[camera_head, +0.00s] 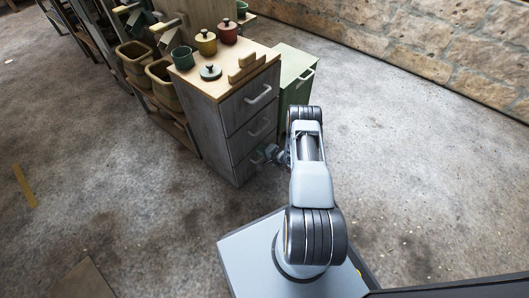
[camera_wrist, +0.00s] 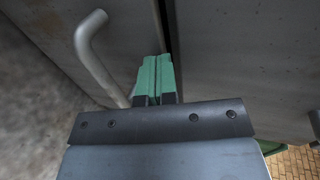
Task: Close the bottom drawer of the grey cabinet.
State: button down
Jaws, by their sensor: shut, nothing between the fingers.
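The grey cabinet (camera_head: 207,118) stands at the upper middle of the head view, with three drawer fronts facing right. Its bottom drawer (camera_head: 242,172) looks about flush with the fronts above; a small opening cannot be ruled out. My gripper (camera_head: 258,157) is at this drawer's front, partly hidden by my wrist. In the wrist view my green fingertips (camera_wrist: 155,78) are together and empty, close to the grey front. A bar handle (camera_wrist: 93,58) is to their left, and a dark gap runs up beside them. Contact is not clear.
A shelf with brown bins (camera_head: 160,80) is to the left. The floor in front and at right is clear.

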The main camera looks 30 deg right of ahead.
jog(key=f+p+v, duration=0.1)
jog(key=p+v, duration=0.3)
jog(key=v, duration=0.9)
jog(key=w+a+r+n+g+y+p, duration=0.1)
jog(key=a+r+n+g+y+p, duration=0.25)
jog(key=r, duration=0.95)
jog(key=a+r+n+g+p, duration=0.2)
jog(key=a+r+g+p, duration=0.3)
jog(key=r, duration=0.7)
jog(key=w+a+r+n+g+y+p, duration=0.1)
jog(key=a+r+n+p, duration=0.3)
jog(key=r, duration=0.9)
jog(key=s+a+r+n+h+p, duration=0.1)
jog(key=s+r+h+p, duration=0.2)
jog(key=r, duration=0.9)
jog(key=s+a+r+n+h+p, duration=0.1)
jog(key=s+r+h+p, duration=0.3)
jog(key=s+r+p, duration=0.4)
jog(key=s+a+r+n+h+p, duration=0.1)
jog(key=s+r+p, duration=0.4)
jog(key=r, duration=1.3)
jog(key=a+h+p, duration=0.1)
jog(key=h+p, duration=0.1)
jog(key=p, duration=0.2)
jog(key=shift+s+r+h, duration=0.2)
jog(key=shift+r+h, duration=0.05)
jog(key=shift+h, duration=0.1)
